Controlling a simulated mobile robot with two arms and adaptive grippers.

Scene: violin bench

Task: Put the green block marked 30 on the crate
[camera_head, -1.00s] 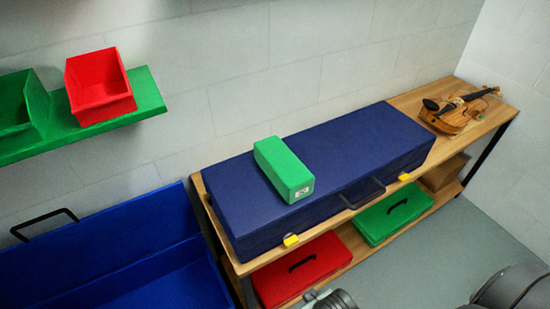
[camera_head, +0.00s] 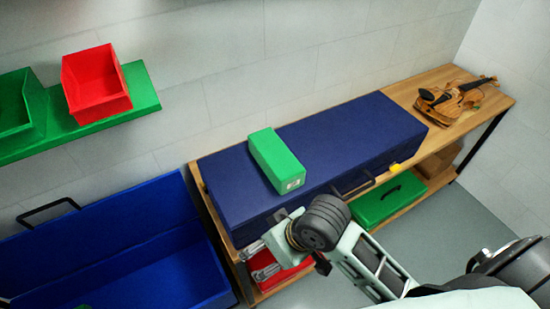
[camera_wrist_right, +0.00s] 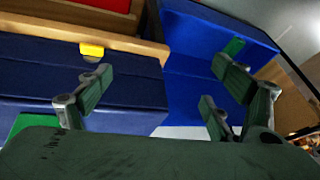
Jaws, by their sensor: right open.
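The green block (camera_head: 276,160) lies on top of the dark blue case (camera_head: 350,140), toward its left end, with a small white label on its near end. The blue crate (camera_head: 110,235) stands on the floor left of the bench; it also shows in the right wrist view (camera_wrist_right: 195,70). My right gripper (camera_head: 254,262) is in front of the case's left end, below and apart from the block. Its fingers are spread and empty in the right wrist view (camera_wrist_right: 160,95). A green patch at that view's lower left may be the block. My left gripper is not in view.
A violin (camera_head: 455,98) lies on the wooden bench (camera_head: 485,115) at the right. Red and green cases sit on the lower shelf. A green wall shelf (camera_head: 145,92) holds red and green bins.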

